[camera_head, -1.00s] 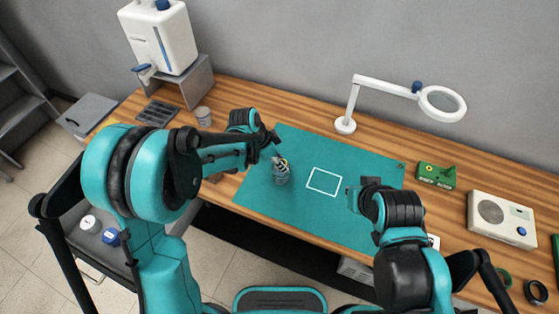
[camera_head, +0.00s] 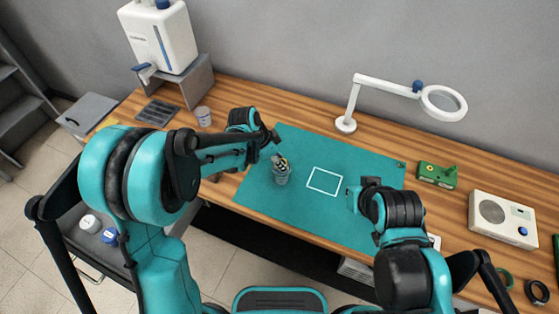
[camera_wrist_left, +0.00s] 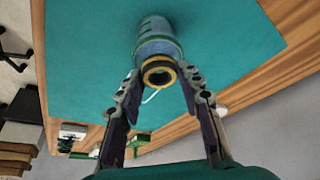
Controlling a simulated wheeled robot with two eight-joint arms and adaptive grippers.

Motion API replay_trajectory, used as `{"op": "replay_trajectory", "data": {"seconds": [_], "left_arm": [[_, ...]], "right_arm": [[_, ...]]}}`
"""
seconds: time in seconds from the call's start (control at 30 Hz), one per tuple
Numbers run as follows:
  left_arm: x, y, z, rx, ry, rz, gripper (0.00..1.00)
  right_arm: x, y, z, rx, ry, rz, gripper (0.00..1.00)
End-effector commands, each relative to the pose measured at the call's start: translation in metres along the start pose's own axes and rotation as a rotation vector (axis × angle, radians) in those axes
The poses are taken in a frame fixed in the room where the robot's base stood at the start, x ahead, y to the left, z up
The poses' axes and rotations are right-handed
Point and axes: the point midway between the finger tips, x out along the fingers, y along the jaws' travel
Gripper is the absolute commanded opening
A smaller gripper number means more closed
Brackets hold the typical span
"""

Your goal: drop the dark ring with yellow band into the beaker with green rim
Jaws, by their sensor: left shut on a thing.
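The dark ring with yellow band (camera_wrist_left: 160,73) is held between the fingertips of my left gripper (camera_wrist_left: 160,82). The beaker with green rim (camera_wrist_left: 156,38) is clear and stands on the teal mat, with its mouth just beyond the ring in the left wrist view. In the head view the beaker (camera_head: 282,178) is right under my left gripper (camera_head: 279,161), and the ring is small and partly hidden by the fingers. I cannot tell whether the ring is inside the rim. My right gripper (camera_head: 354,192) is over the mat's right part; its fingers are unclear.
The teal mat (camera_head: 320,220) bears a white square outline and is clear right of the beaker. A cup (camera_head: 203,116), a magnifier lamp (camera_head: 346,125), a green block (camera_head: 437,175) and a white box (camera_head: 502,220) stand around it. Dark and green rings (camera_head: 536,291) lie at the right.

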Motion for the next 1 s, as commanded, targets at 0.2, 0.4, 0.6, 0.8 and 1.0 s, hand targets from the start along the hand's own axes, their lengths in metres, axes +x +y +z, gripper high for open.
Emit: {"op": "replay_trajectory", "data": {"seconds": [0.2,0.4,0.6,0.8,1.0], "left_arm": [[0.0,0.0,0.0,0.0,0.0,0.0,0.07],[0.0,0.0,0.0,0.0,0.0,0.0,0.6],[-0.001,0.0,0.0,0.0,0.0,0.0,0.6],[-0.021,0.0,0.0,-0.001,0.0,0.0,0.6],[-0.065,0.0,0.001,-0.001,0.0,-0.001,0.6]], "right_arm": [[0.001,0.0,0.0,0.0,0.0,0.0,0.0],[0.001,0.0,0.0,0.0,0.0,0.0,0.0],[0.001,0.0,0.0,0.0,0.0,0.0,0.0],[0.001,0.0,0.0,0.0,0.0,0.0,0.0],[0.0,0.0,0.0,0.0,0.0,0.0,0.0]]}}
